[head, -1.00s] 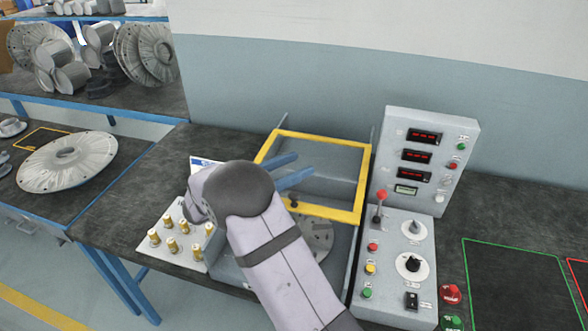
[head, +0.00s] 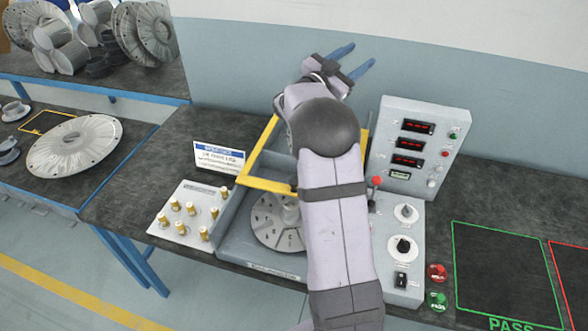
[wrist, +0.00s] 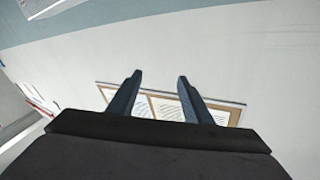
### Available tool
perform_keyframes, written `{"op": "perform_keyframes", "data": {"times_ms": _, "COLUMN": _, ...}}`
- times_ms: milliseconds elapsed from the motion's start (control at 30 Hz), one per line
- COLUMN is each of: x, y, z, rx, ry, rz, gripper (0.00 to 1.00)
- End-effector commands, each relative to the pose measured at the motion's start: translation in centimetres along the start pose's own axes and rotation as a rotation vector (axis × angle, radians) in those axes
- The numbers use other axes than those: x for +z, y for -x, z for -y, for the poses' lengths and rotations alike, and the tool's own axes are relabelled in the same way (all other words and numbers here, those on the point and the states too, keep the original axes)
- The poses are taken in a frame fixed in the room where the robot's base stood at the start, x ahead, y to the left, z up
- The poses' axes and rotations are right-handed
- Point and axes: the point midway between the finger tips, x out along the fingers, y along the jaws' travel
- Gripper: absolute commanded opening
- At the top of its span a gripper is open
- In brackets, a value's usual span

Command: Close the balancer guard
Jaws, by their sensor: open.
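The balancer guard is a yellow-framed cover (head: 267,186) over the grey balancer housing (head: 232,232) in the head view. Its front bar sits raised above the round slotted plate (head: 272,225), which shows uncovered in front of it. My arm hides the guard's middle and much of its right side. My gripper (head: 356,59) is up behind and above the guard, with its two blue fingers apart and empty, pointing at the wall. In the wrist view my gripper (wrist: 154,80) is open with nothing between the fingers. The guard does not show there.
The control panel (head: 418,145) with red displays and a red-knobbed lever (head: 376,182) stands close right of my arm. A plate of brass weights (head: 186,212) and a sign card (head: 219,157) are at left. A green-outlined PASS area (head: 505,270) is clear at right.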

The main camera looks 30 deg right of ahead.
Motion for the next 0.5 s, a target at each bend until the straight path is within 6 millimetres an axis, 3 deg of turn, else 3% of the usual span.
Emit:
{"op": "perform_keyframes", "data": {"times_ms": 133, "x": 0.6, "y": -0.6, "z": 7.0, "rx": -0.256, "ry": -0.132, "rz": 0.137, "gripper": 0.45}}
{"op": "perform_keyframes", "data": {"times_ms": 300, "x": 3.9, "y": 2.3, "z": 13.6, "rx": -0.485, "ry": -0.244, "rz": 0.401, "gripper": 0.45}}
{"op": "perform_keyframes", "data": {"times_ms": 400, "x": 6.6, "y": 5.1, "z": 15.8, "rx": -0.553, "ry": -0.284, "rz": 0.594, "gripper": 0.45}}
{"op": "perform_keyframes", "data": {"times_ms": 500, "x": 9.4, "y": 8.1, "z": 16.5, "rx": -0.559, "ry": -0.305, "rz": 0.797, "gripper": 0.45}}
